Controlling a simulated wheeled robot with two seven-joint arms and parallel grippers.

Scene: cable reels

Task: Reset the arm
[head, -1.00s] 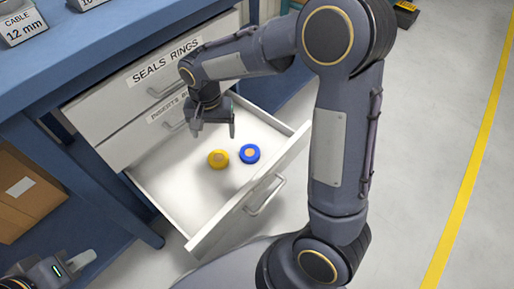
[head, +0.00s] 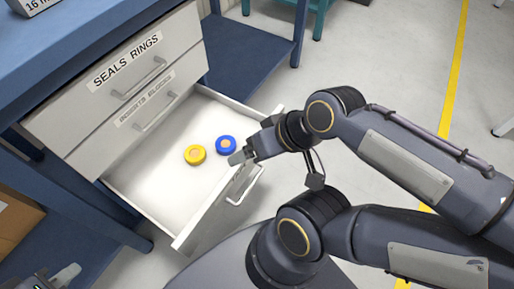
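My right gripper (head: 242,157) is over the front edge of the open drawer, at the end of the arm coming in from the right. It is seen side-on, so its finger gap cannot be made out; nothing shows held in it. The drawer (head: 135,192) is pulled out. A yellow reel (head: 195,155) and a blue reel (head: 226,145) lie flat and apart on its white floor, the blue one close to the gripper's left. My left gripper (head: 62,277) is partly in view at the bottom left corner; its opening cannot be told.
Two shut drawers, labelled "SEALS RINGS" (head: 120,65) and a second, partly blurred label, sit above the open one under the blue bench (head: 85,30). A cardboard box (head: 16,222) is at the left. Grey floor (head: 385,65) is free to the right.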

